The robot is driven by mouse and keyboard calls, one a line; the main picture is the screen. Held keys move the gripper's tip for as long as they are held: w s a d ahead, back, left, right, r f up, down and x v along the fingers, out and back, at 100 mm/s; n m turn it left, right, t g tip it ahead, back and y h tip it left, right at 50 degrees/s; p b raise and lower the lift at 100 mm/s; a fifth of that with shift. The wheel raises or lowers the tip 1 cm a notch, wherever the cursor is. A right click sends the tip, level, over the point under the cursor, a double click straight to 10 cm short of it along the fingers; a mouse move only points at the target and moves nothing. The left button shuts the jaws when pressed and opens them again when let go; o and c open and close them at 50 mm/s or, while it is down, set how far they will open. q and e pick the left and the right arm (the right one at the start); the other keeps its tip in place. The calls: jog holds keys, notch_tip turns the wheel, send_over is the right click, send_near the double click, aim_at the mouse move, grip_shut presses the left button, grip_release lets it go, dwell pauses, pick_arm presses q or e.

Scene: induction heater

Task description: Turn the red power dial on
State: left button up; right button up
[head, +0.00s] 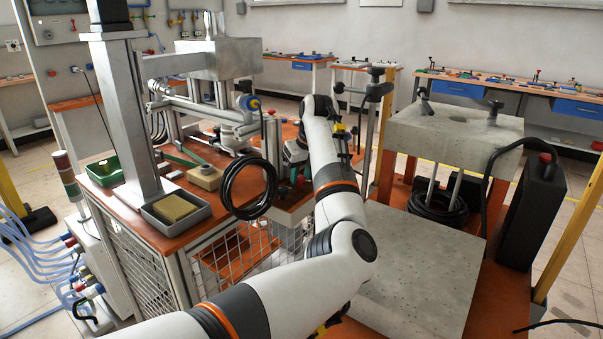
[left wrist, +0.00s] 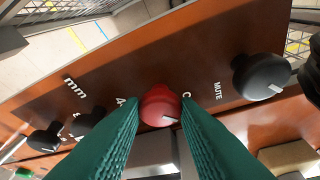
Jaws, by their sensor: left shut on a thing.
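The red power dial (left wrist: 160,105) is a round knob on a brown panel (left wrist: 140,62) in the left wrist view. Its white mark points to the lower right of that picture. My left gripper (left wrist: 162,112) has green ribbed fingers, one on each side of the dial, and is shut on it. The fingers hide parts of the panel lettering around the dial. In the head view my left gripper (head: 295,158) is at the workbench, partly hidden by my own arm, and the dial is hard to make out. My right gripper is in neither view.
In the left wrist view a black knob (left wrist: 262,76) is right of the dial and another black knob (left wrist: 88,122) is left. In the head view a coiled black cable (head: 248,187) hangs at the bench front, and a grey concrete block (head: 455,128) stands to the right.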

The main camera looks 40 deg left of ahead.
pick_arm(q)
jog(key=shift+m, duration=0.5)
jog(key=m+t+b, duration=0.1)
jog(key=m, duration=0.1)
jog(key=m+t+h+b, duration=0.1)
jog(key=m, duration=0.1)
jog(key=shift+s+a+f+m, duration=0.1)
jog(key=shift+s+m, duration=0.05)
jog(key=shift+m, duration=0.25)
jog(key=m+h+b, duration=0.1)
jog(key=m, duration=0.1)
jog(key=m+t+b, duration=0.1)
jog(key=m, duration=0.1)
jog(key=shift+s+a+m+h+b, duration=0.1)
jog(key=shift+a+m+h+b, duration=0.05)
jog(key=shift+m+h+b, duration=0.2)
jog(key=shift+m+h, duration=0.35)
jog(key=shift+m, duration=0.4)
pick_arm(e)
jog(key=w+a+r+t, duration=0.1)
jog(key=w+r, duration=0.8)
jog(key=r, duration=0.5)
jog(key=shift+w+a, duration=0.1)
pick_arm(q)
jog(key=o, duration=1)
jog(key=shift+c, duration=0.2)
